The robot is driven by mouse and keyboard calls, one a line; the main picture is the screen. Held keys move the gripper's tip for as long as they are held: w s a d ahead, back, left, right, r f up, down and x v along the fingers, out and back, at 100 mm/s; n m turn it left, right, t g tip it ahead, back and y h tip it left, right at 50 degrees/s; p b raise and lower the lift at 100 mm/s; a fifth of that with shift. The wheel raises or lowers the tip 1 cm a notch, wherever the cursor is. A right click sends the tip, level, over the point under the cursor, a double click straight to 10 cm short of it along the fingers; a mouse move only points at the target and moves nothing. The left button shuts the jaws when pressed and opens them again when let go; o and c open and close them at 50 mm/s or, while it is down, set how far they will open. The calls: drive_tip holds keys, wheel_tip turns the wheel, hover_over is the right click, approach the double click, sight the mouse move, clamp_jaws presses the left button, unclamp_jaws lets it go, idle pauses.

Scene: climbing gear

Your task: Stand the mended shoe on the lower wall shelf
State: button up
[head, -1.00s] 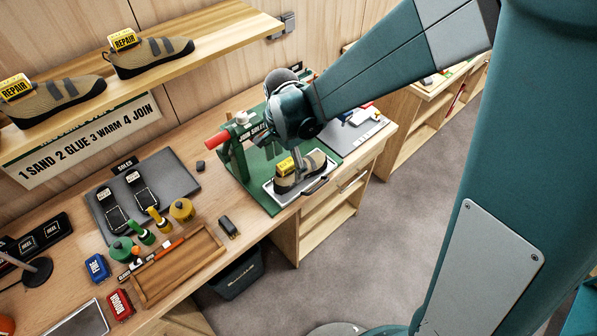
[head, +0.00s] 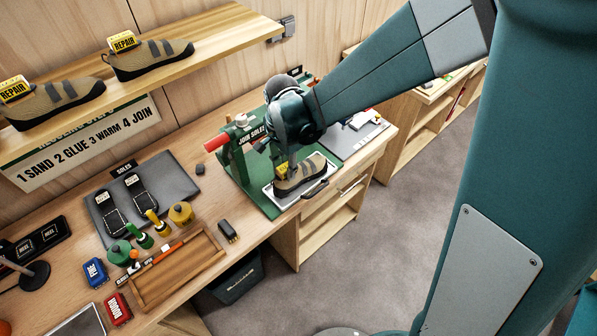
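A tan shoe (head: 301,175) with dark grey straps and a yellow tag (head: 282,170) sits on the pale tray (head: 287,203) of the green press (head: 240,170). My gripper (head: 281,162) points down over the tag end of the shoe and hides part of the tag. Its fingers are dark and small here, so I cannot tell whether they are open or touch the shoe. One wooden wall shelf (head: 215,35) shows at the upper left; whether it is the lower one is not clear.
Two tan shoes (head: 150,58) (head: 58,100) with yellow REPAIR tags stand on the shelf's left part; its right end is bare. Below are a step sign (head: 90,145), a grey mat with black soles (head: 140,190), bottles (head: 181,212) and a wooden tray (head: 180,270).

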drive_tip(key=c, duration=0.3)
drive_tip(key=shift+c, duration=0.2)
drive_tip(key=shift+r, duration=0.1)
drive_tip(key=shift+r+p, duration=1.35)
drive_tip(key=shift+r, duration=1.6)
drive_tip(key=shift+w+r, duration=0.1)
